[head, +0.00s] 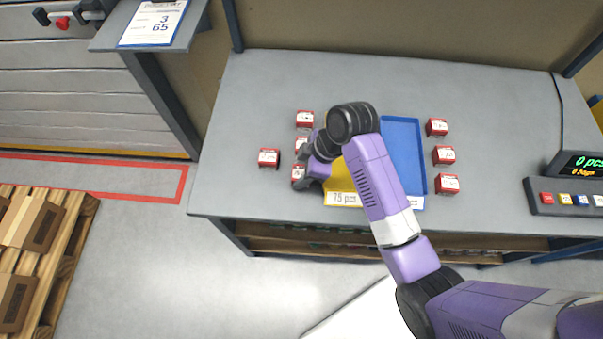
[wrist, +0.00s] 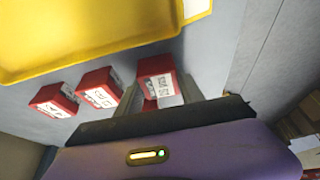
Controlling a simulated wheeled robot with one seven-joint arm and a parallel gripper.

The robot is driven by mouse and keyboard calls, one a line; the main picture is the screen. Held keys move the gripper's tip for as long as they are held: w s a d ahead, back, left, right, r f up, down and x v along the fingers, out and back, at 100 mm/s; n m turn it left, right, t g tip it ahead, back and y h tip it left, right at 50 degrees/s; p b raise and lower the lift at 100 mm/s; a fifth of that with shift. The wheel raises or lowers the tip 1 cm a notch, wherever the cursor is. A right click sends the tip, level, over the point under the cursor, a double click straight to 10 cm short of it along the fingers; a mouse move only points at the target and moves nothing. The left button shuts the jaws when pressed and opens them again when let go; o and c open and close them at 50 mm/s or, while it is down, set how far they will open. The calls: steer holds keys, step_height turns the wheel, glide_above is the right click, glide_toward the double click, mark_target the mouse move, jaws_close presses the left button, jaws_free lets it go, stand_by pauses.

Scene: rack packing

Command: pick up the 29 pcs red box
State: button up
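Several small red boxes with white labels lie on the grey table; their print is too small to read, so I cannot tell which is the 29 pcs one. On the left are a front box (head: 298,172), a middle box (head: 301,145), a back box (head: 304,118) and an outer box (head: 268,157). My gripper (head: 306,172) is low beside the front box. In the wrist view, one red box (wrist: 156,72) shows just ahead of the spread fingers (wrist: 160,97), with more red partly hidden behind it. Two other boxes (wrist: 100,90) (wrist: 53,100) stand to its left.
A yellow tray (head: 340,198) labelled 15 pcs and a blue tray (head: 403,150) lie right of my gripper, partly behind my arm. Three red boxes (head: 444,155) stand right of the blue tray. A counter display (head: 580,165) reading 0 pcs stands at the far right.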

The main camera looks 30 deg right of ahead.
steer(key=c, duration=0.6)
steer(key=shift+r, duration=0.1)
step_height(320, 180, up, 12)
step_height(320, 180, up, 8)
steer(key=p, duration=0.6)
glide_above(301, 172)
steer(key=shift+d, duration=0.1)
